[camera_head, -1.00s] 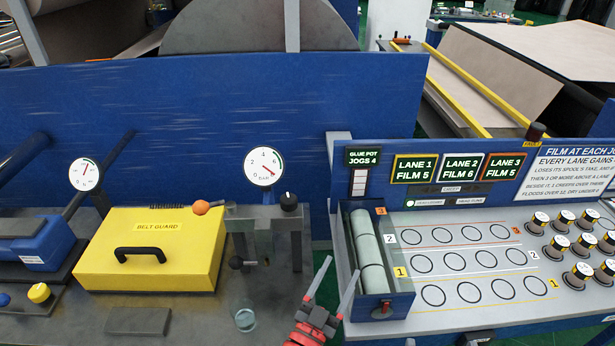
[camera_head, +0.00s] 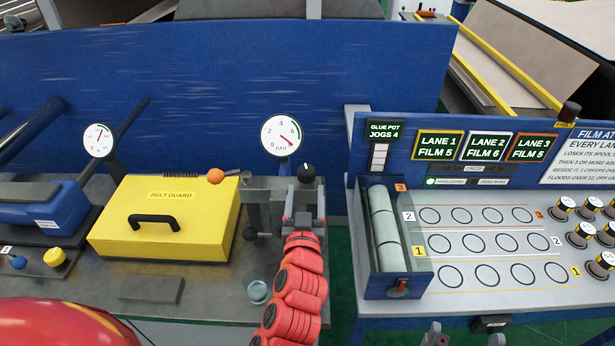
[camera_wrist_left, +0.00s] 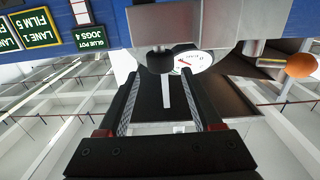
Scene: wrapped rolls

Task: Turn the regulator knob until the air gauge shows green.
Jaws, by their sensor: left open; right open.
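The round white gauge (camera_head: 281,135), marked BAR, stands behind the bench with a green arc at its right edge. Its red needle points to the lower right, seemingly below the green arc. The black regulator knob (camera_head: 306,173) is right of it, on top of a grey block. My left gripper (camera_head: 304,198) is open just in front of and below the knob. In the left wrist view the knob (camera_wrist_left: 160,60) is ahead, between the open fingertips (camera_wrist_left: 163,80); contact cannot be told. Only grey tips of my right gripper (camera_head: 466,338) seem to show at the bottom edge.
A yellow belt guard (camera_head: 170,220) stands left of the left gripper, with an orange ball handle (camera_head: 215,176) beside it. A second gauge (camera_head: 99,140) is further left. A console (camera_head: 480,275) with a tray of rolls (camera_head: 385,230) is close on the right.

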